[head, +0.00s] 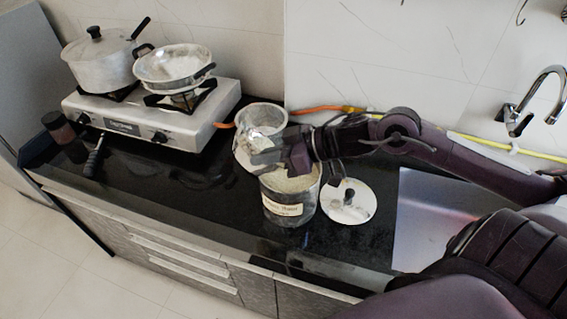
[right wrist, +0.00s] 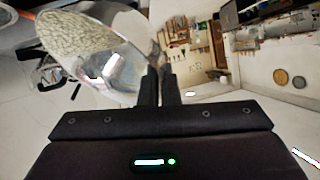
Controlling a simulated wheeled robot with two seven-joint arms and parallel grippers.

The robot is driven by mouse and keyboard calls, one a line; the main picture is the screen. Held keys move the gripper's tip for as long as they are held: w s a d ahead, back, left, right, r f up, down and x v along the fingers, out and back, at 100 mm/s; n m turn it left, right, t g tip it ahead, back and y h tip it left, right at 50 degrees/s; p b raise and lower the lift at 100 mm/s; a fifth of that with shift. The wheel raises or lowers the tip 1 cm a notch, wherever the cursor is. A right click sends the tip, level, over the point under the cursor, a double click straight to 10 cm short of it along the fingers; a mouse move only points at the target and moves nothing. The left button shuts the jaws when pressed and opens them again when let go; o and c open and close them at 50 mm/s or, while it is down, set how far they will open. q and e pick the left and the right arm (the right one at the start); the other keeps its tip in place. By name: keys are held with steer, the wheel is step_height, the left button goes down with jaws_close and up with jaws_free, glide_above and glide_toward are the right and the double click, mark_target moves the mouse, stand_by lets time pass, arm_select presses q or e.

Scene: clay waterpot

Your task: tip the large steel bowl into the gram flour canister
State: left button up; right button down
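The large steel bowl (head: 244,152) is tilted above and just behind the gram flour canister in the head view. My right gripper (head: 268,158) is shut on its rim and partly hides it. In the right wrist view the bowl (right wrist: 112,62) fills the upper left, with pale grainy matter against its inner wall. The right fingers (right wrist: 160,86) are close together at its edge. The dark labelled gram flour canister (head: 289,208) stands upright and open on the counter, with pale contents near its top. My left gripper is not in view.
A white lid (head: 349,203) with a dark knob lies right of the canister. The stove (head: 165,122) at left bears a lidded pot (head: 100,66) and a pan (head: 172,64). The sink (head: 430,215) is at right. The black counter left of the canister is mostly clear.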

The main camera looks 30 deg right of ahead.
steer(key=shift+r, duration=0.1)
steer(key=shift+d+r+y+p, duration=0.4)
steer(key=shift+y+p, duration=0.1)
steer(key=shift+p, duration=0.4)
steer(key=shift+d, duration=0.1)
stand_by(0.3)
steer(key=shift+d+r+m+t+y+p, duration=0.25)
steer(key=shift+d+m+t+y+p, duration=0.25)
steer(key=shift+y, duration=0.1)
stand_by(0.6)
steer(key=shift+d+r, duration=0.1)
steer(key=shift+d, duration=0.05)
steer(key=shift+d+r+m+t+y, duration=0.1)
steer(key=shift+d+m+t+y, duration=0.25)
steer(key=shift+y, duration=0.25)
steer(key=shift+d, duration=0.1)
steer(key=shift+s+d+r+m+t+y, duration=0.1)
steer(key=shift+d+r+m+t+y, duration=0.15)
steer(key=shift+d+y, duration=0.25)
